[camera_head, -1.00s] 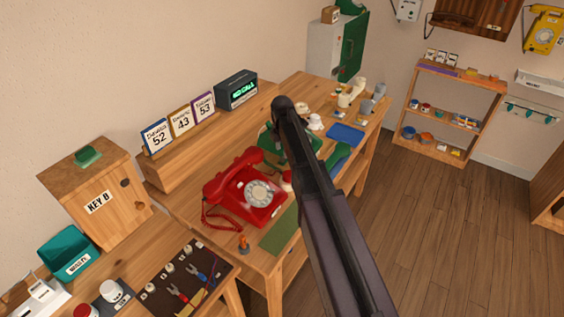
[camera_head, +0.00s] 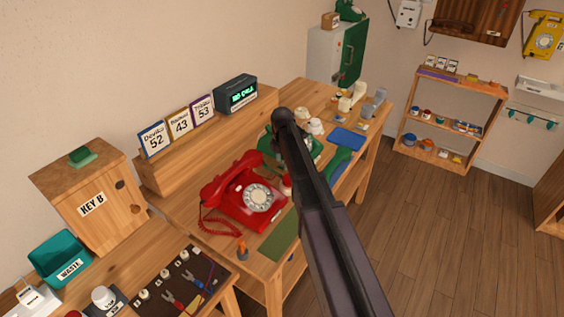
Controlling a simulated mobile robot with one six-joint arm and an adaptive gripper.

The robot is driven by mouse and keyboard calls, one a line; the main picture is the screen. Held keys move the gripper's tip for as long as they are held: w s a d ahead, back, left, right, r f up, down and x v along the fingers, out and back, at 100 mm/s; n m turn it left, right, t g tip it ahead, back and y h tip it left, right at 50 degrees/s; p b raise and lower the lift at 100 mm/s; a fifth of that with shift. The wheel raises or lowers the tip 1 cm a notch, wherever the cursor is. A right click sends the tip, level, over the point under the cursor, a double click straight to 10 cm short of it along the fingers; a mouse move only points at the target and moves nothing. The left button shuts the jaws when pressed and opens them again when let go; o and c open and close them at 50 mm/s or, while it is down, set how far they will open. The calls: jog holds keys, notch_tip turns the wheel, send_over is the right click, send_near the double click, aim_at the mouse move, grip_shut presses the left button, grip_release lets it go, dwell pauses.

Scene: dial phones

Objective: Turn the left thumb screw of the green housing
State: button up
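The green housing (camera_head: 264,142) stands on the wooden bench, behind and to the right of the red dial phone (camera_head: 243,196). My dark arm crosses in front of it and hides much of it. Its left thumb screw cannot be made out. My gripper is not plainly visible; the far end of my arm lies over the housing, and the fingers are hidden. A green handset (camera_head: 338,162) lies to the right of my arm on the bench.
A blue tray (camera_head: 347,138), white cups (camera_head: 316,126) and a green mat (camera_head: 279,235) lie on the bench. A digital display box (camera_head: 236,94) and number cards (camera_head: 181,123) stand on a raised ledge behind. A tool board (camera_head: 178,282) is at the lower left. Open floor lies right.

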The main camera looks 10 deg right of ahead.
aim_at(282, 162)
grip_shut()
dwell(1.0)
jog(key=shift+o, duration=1.1)
grip_release()
jog(key=shift+r, duration=0.15)
notch_tip(282, 162, up, 14)
jog(key=p, duration=1.3)
jog(key=shift+f+p, duration=0.25)
jog(key=shift+p, duration=0.15)
